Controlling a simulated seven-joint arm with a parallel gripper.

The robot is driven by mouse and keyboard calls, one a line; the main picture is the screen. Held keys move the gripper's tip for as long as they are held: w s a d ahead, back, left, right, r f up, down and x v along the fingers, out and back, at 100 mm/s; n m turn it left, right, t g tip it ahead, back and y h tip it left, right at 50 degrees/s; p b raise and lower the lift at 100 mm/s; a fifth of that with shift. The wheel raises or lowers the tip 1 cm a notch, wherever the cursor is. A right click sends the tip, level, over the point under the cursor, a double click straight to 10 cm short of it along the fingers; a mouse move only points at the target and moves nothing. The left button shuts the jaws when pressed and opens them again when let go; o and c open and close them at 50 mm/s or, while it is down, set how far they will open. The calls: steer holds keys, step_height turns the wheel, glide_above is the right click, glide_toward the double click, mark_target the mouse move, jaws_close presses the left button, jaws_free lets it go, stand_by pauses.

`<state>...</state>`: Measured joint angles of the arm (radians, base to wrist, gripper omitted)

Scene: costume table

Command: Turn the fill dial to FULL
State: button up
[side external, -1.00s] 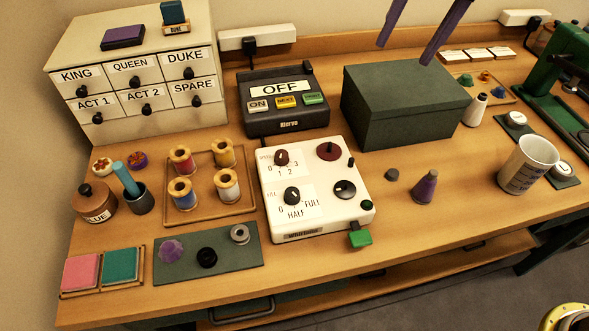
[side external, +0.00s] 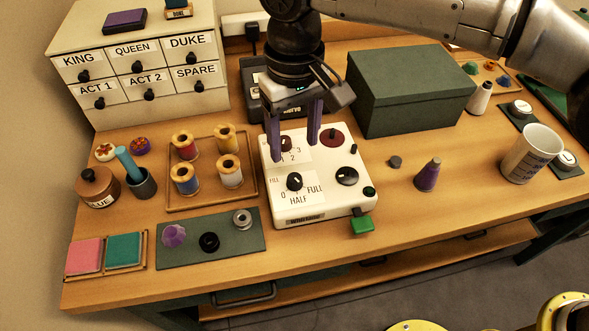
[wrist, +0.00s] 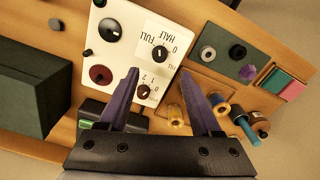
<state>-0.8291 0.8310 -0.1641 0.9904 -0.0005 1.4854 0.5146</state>
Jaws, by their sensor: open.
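The white winder box (side external: 330,208) stands mid-table. The dial also shows in the wrist view (wrist: 160,53). My gripper (side external: 292,150) is open and empty, its purple fingers pointing down above the back of the box, around the dark red upper dial (side external: 286,142). In the wrist view my gripper (wrist: 165,85) has its fingers wide apart, with the fill dial ahead of the tips.
A dark red round knob (side external: 332,136) and a black dial (side external: 346,176) sit on the box's right side. A green box (side external: 410,90) stands behind right. The spool tray (side external: 209,203) is close on the left.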

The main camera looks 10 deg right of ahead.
mark_target(295, 178)
step_height(295, 178, down, 9)
steer(key=shift+r, duration=0.15)
stand_by(0.4)
jaws_close()
